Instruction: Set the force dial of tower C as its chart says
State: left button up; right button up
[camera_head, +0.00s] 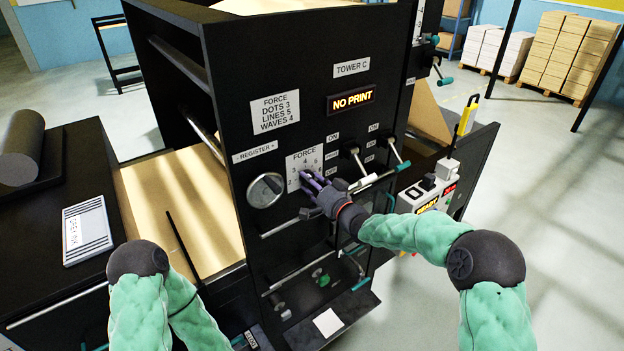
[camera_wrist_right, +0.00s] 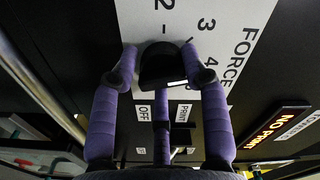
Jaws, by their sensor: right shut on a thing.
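Tower C (camera_head: 225,100) is a tall black cabinet with a "TOWER C" label. Its chart (camera_head: 275,112) reads DOTS 3, LINES 5, WAVES 4. The force dial's white scale plate (camera_head: 296,160) is below it; it also shows in the right wrist view (camera_wrist_right: 258,15), with 2, 3 and 4 readable. My right gripper (camera_head: 312,184) has its purple fingers shut on the black dial knob (camera_wrist_right: 160,68). The knob has a white mark, but which number it points to I cannot tell. In the head view the gripper partly covers the plate and knob. My left gripper is out of view.
An orange "NO PRINT" display (camera_head: 351,100) is lit beside the chart. A silver register knob (camera_head: 265,190) is left of the dial. Levers (camera_head: 354,152) stand close on the right, near my right arm. A grey control box (camera_head: 428,192) is further right.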

jog(key=m, duration=0.2)
jog(key=m+p, duration=0.1)
jog(key=m, duration=0.1)
jog(key=m+p, duration=0.1)
jog(key=m, duration=0.1)
jog(key=shift+s+a+f, duration=0.2)
jog(key=shift+a, duration=0.1)
jog(key=m+p, duration=0.1)
jog(key=m, duration=0.2)
jog(key=shift+r+m+p, duration=0.1)
jog(key=shift+m+p, duration=0.3)
jog(key=shift+r+m+p, duration=0.1)
jog(key=shift+m+p, duration=0.3)
jog(key=shift+m, duration=0.9)
jog(key=shift+d, duration=0.1)
jog(key=shift+w+r, duration=0.1)
jog(key=o, duration=1)
jog(key=shift+o, duration=0.4)
jog(key=shift+r, duration=0.15)
